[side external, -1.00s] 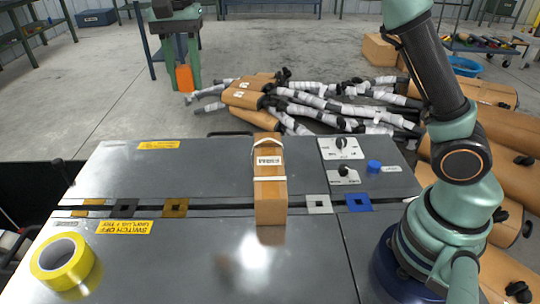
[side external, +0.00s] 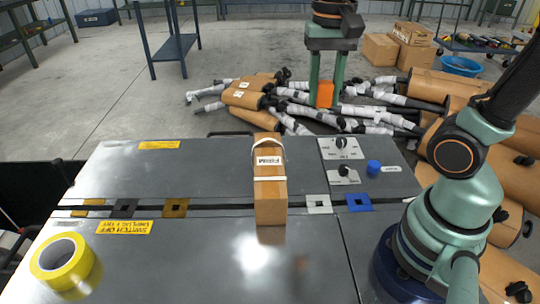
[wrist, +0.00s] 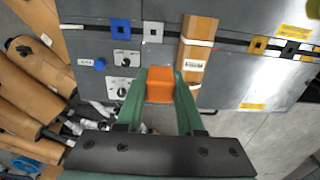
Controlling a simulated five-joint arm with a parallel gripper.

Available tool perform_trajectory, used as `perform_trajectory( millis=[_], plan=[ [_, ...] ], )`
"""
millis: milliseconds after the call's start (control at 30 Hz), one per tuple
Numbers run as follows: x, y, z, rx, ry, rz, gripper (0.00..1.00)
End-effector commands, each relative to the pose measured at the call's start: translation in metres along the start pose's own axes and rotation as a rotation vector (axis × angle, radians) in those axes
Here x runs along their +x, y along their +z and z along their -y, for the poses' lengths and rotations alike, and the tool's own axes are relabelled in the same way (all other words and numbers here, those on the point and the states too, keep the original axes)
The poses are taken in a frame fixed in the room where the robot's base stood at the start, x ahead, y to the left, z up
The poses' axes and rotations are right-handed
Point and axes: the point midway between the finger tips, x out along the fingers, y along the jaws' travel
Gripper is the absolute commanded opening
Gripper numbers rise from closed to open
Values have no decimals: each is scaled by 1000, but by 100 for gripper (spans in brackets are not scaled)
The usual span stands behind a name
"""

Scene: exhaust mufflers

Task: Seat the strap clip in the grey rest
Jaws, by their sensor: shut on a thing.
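The strap clip, seen as an orange block (side external: 325,94), is held between the two green fingers of my gripper (side external: 325,101). It hangs in the air above the far side of the bench. In the wrist view the orange block (wrist: 160,88) fills the gap between the fingers (wrist: 161,78). The grey rest (side external: 318,204) is a light square plate with a dark opening, on the slot across the bench. It also shows in the wrist view (wrist: 153,32), beyond the fingertips. The clip is apart from it.
A blue plate (side external: 358,202) lies just right of the rest. Brown (side external: 175,208) and black (side external: 124,208) plates lie further left. A yellow tape roll (side external: 65,263) lies front left.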

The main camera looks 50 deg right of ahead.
Motion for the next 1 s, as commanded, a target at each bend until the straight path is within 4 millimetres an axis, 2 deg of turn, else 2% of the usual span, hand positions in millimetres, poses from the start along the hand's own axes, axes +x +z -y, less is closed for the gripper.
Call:
perform_trajectory(
  millis=[200,567,800,1000],
  plan=[
    [17,12,-24,1,0,0,0],
    [94,12,-23,0,6,7,0],
    [158,13,-24,0,9,10,0],
    [186,12,-23,0,5,5,0]
  ],
)
